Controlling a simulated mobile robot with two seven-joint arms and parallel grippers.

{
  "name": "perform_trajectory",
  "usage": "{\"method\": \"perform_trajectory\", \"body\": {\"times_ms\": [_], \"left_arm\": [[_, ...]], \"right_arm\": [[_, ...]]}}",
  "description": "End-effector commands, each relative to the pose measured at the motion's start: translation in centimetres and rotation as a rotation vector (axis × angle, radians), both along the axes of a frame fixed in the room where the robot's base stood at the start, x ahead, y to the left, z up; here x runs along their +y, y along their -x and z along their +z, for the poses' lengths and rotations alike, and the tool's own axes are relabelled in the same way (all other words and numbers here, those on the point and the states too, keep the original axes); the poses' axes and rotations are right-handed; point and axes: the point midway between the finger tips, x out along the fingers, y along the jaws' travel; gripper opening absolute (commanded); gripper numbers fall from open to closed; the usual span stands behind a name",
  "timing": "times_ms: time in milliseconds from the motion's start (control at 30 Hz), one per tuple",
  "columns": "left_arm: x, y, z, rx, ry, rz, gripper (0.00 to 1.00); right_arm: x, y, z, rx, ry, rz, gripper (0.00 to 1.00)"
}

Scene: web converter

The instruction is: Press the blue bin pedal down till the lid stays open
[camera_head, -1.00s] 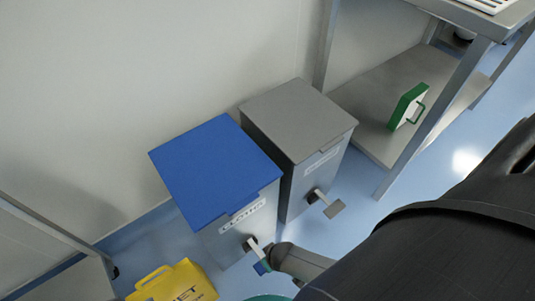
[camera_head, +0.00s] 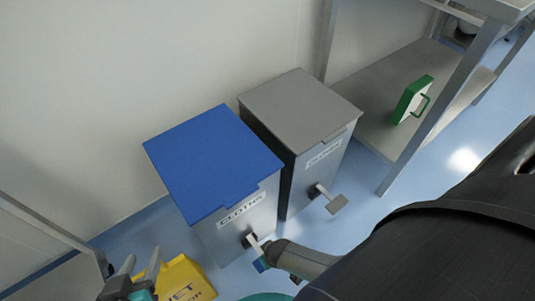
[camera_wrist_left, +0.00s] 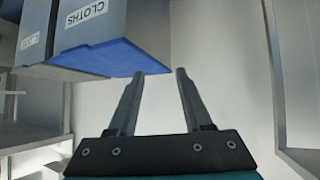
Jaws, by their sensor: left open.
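The blue-lidded bin (camera_head: 235,228), labelled as cloths, stands against the wall. Its blue lid (camera_head: 212,160) lies flat and shut; the lid's edge also shows in the left wrist view (camera_wrist_left: 100,58). Its blue pedal (camera_head: 259,265) sits low at the front on a pale lever, partly hidden by a grey link of my arm. My left gripper (camera_head: 141,265) is open and empty, low at the left of the bin and well apart from the pedal. In the left wrist view its fingers (camera_wrist_left: 160,73) are spread, with pale wall beyond. I cannot make out my right gripper.
A grey-lidded bin (camera_head: 300,110) with its own grey pedal (camera_head: 337,204) stands right beside the blue one. A yellow floor sign (camera_head: 186,280) stands at the front left, partly behind my left gripper.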

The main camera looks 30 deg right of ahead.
Motion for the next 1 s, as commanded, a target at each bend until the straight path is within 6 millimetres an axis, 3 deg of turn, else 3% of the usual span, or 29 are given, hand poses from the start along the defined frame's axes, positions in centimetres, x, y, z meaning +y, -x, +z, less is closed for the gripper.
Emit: {"method": "perform_trajectory", "body": {"times_ms": [500, 1000], "left_arm": [[-3.0, -0.7, 0.9, -0.249, 0.142, -0.02, 0.5], [-3.9, -0.6, 1.9, -0.36, 0.211, -0.018, 0.5]], "right_arm": [[0.0, 0.0, -2.0, 0.0, 0.0, 0.001, 0.0], [0.0, 0.0, -2.7, -0.001, 0.0, 0.001, 0.0]]}}
